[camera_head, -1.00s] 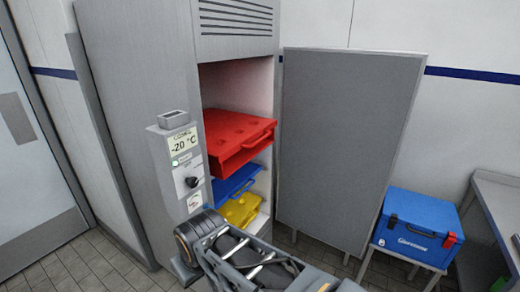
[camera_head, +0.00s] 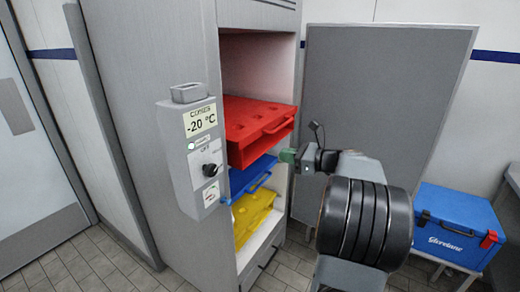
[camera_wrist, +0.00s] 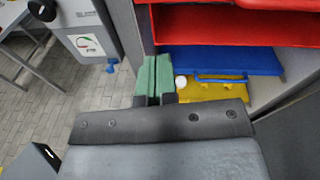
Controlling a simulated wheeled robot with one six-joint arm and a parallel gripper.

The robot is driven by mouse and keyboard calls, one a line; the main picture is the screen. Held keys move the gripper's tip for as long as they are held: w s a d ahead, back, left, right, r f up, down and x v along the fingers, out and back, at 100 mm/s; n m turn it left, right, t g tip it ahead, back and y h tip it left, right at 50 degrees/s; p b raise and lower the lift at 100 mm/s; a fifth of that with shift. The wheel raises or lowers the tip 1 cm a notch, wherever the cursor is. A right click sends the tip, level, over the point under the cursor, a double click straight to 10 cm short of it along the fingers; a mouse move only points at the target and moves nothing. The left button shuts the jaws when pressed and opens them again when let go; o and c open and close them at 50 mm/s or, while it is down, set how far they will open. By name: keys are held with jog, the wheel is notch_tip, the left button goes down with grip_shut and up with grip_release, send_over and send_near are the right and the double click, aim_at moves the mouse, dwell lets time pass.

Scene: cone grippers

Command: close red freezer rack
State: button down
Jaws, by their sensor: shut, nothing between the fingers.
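The red freezer rack (camera_head: 255,124) sticks out of the freezer's opening, above the other racks, with its handle facing out. In the wrist view the red rack (camera_wrist: 225,24) crosses the top right. My gripper (camera_head: 286,156) is shut and empty, with green fingers. In the head view it appears just below and to the right of the red rack's front edge. In the wrist view my gripper (camera_wrist: 154,72) points toward the racks, with its tips left of the blue rack. I cannot tell whether it touches anything.
A blue rack (camera_head: 250,178) and a yellow rack (camera_head: 252,212) sit below the red one. The freezer door (camera_head: 375,110) stands open on the right. A control box (camera_head: 192,150) juts out at the left. A blue cooler box (camera_head: 455,228) stands at the right.

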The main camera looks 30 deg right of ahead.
aim_at(254, 139)
jog(key=w, duration=0.3)
jog(key=w+a+m+t, duration=0.1)
jog(key=w, duration=0.3)
jog(key=w+m+p, duration=0.1)
jog(key=w, duration=0.2)
jog(key=shift+w+a+r+t+h, duration=0.25)
jog(key=shift+a+r+t+h, duration=0.05)
jog(key=shift+a+r+t, duration=0.1)
jog(key=shift+x, duration=0.8)
jog(key=p+x, duration=0.2)
jog(key=x, duration=0.7)
jog(key=shift+w+a, duration=0.2)
jog(key=shift+w, duration=0.1)
jog(key=shift+r, duration=0.2)
jog(key=shift+s, duration=0.1)
